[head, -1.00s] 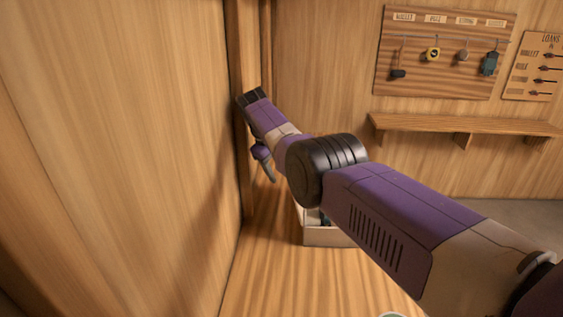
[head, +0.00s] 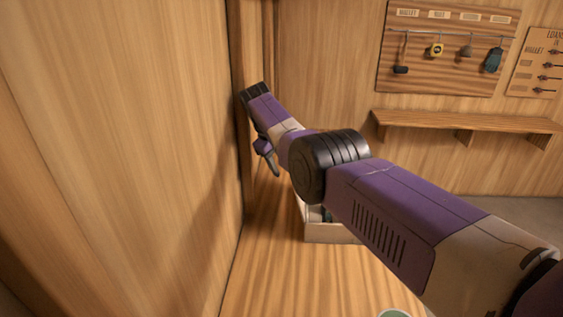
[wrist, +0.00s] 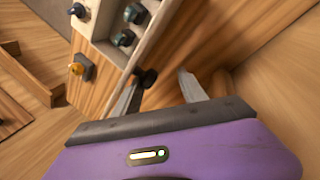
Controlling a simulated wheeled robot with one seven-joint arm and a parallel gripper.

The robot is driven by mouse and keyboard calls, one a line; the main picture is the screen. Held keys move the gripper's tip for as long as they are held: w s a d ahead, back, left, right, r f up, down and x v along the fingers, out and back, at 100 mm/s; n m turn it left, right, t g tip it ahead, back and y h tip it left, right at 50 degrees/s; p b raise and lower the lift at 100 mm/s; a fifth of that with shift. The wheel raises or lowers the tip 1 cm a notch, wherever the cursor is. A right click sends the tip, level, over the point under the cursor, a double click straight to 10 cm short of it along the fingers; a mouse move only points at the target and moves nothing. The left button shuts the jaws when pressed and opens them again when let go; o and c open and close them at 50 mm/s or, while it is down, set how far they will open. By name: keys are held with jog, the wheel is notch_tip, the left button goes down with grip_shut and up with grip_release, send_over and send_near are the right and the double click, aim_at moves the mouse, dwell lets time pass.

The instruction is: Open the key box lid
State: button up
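In the wrist view, my gripper (wrist: 158,77) is open, with its two pale fingers spread apart. In the head view, my own arm reaches to the corner post and covers this spot, so the box and knob cannot be made out there.
A pale open box (head: 332,234) stands on the counter (head: 275,270) under my arm. A wooden wall (head: 120,150) rises close on the left. A tool board (head: 420,75) hangs above a shelf (head: 470,122).

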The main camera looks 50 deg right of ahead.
jog(key=v, duration=0.7)
jog(key=shift+r+b, duration=0.35)
jog(key=shift+b, duration=0.05)
jog(key=shift+a, duration=0.15)
